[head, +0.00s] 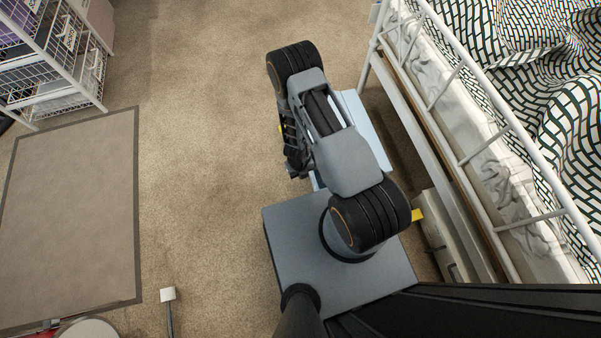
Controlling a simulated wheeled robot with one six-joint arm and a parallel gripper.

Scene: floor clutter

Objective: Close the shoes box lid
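A pale blue, flat-sided thing (374,140), which looks like the shoes box or its lid, shows on the floor just beyond my base, beside the bed. My arm covers much of it, so I cannot tell how far open the lid is. My arm is folded above it. Its dark wrist end with my gripper (296,168) hangs low on the left side of the arm, to the left of the pale blue thing. The fingers are too hidden and small to read, and I cannot tell whether they touch anything.
A white-framed bed (465,150) with patterned bedding runs along the right, close to the box. A wire-basket rack (60,60) stands at the upper left. A bordered brown mat (70,215) lies at the left. A small white-topped object (168,294) stands at the bottom. The carpet between is clear.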

